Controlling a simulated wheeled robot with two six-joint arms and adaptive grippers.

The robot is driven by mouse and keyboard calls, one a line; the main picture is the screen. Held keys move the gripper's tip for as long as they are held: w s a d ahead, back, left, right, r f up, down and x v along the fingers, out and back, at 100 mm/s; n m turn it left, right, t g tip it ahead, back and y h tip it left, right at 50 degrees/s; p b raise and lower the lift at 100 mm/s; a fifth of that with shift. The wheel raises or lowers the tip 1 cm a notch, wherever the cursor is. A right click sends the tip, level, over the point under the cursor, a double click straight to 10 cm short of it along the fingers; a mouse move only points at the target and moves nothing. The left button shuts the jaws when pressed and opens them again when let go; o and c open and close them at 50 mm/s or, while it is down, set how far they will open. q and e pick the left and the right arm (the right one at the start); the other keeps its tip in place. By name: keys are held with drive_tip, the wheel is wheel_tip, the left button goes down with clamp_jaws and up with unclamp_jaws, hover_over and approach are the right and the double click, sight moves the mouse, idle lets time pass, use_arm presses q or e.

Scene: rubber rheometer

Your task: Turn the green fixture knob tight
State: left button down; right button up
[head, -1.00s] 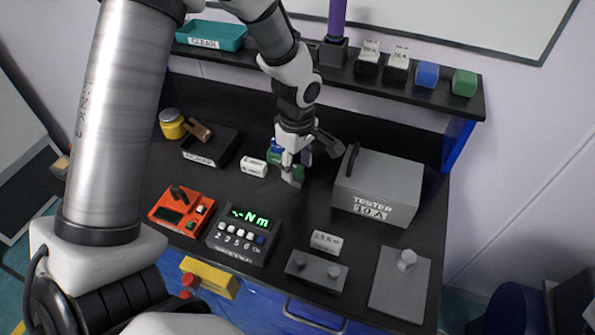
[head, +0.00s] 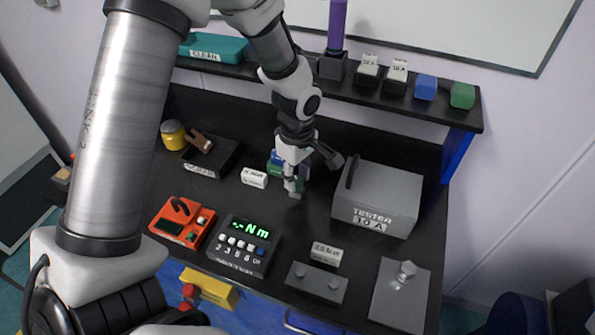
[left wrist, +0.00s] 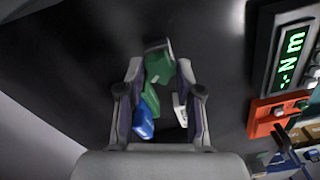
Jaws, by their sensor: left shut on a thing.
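The green fixture (head: 275,170) stands on the black bench near its back, with a blue part (head: 276,156) beside it. My left gripper (head: 293,186) reaches down over it from above and hides much of it. In the left wrist view, the green knob (left wrist: 158,68) lies between the fingertips of my left gripper (left wrist: 160,64), which is shut on it. The blue part (left wrist: 143,124) shows lower down between the fingers, near the left one. How far the knob is turned cannot be told. My right gripper is not in view.
A white label block (head: 254,177) stands just left of the fixture. The grey tester box (head: 376,198) is close on the right. A meter reading "Nm" (head: 244,246) and an orange device (head: 182,222) stand in front. A shelf (head: 440,110) runs behind.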

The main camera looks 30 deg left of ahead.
use_arm(q)
drive_tip(key=m+p, duration=0.2)
drive_tip(key=shift+s+r+m, duration=0.1)
drive_tip(key=shift+r+m, duration=0.15)
drive_tip(key=shift+m, duration=0.15)
drive_tip(key=shift+f+m, duration=0.1)
drive_tip(key=shift+m, duration=0.6)
drive_tip(key=shift+f+m, duration=0.2)
drive_tip(key=shift+m, duration=0.1)
drive_tip(key=shift+r+p, duration=0.15)
drive_tip(key=shift+p, duration=0.25)
drive_tip(key=m+p, duration=0.2)
drive_tip(key=m, duration=0.1)
drive_tip(key=shift+r+m, duration=0.15)
drive_tip(key=shift+m, duration=0.15)
drive_tip(key=shift+f+m, duration=0.2)
drive_tip(key=shift+m, duration=0.2)
drive_tip(key=shift+f, duration=0.1)
drive_tip(key=m+p, duration=0.2)
drive_tip(key=m, duration=0.1)
drive_tip(key=shift+r+p, duration=0.35)
drive_tip(key=shift+p, duration=0.05)
drive_tip(key=shift+f+m, duration=0.15)
drive_tip(key=shift+m, duration=0.55)
drive_tip(key=shift+f, duration=0.2)
drive_tip(key=c, duration=0.9)
unclamp_jaws()
